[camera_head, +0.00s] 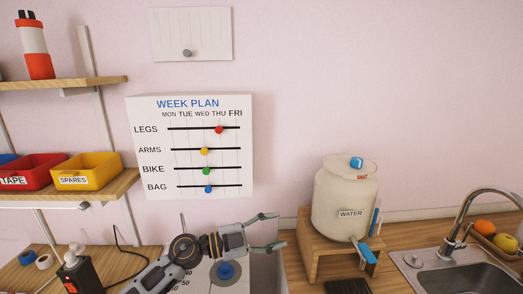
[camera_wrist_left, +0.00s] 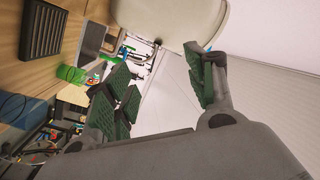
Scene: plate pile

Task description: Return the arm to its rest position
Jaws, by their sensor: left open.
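My left gripper (camera_head: 273,231) reaches in from the lower left in the head view. Its two fingers are spread apart with nothing between them. It hangs in front of the lower wall, left of the wooden stand (camera_head: 312,262) and apart from it. In the left wrist view the green-padded fingers of the left gripper (camera_wrist_left: 163,90) are also wide apart and empty. My right gripper shows in neither view.
A water jar (camera_head: 345,205) with a blue tap stands on the wooden stand. A sink (camera_head: 444,268) is at the right. A week plan board (camera_head: 190,147) hangs behind. Shelves with a yellow bin (camera_head: 88,169) are at the left. A blue knob (camera_head: 226,270) lies below the gripper.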

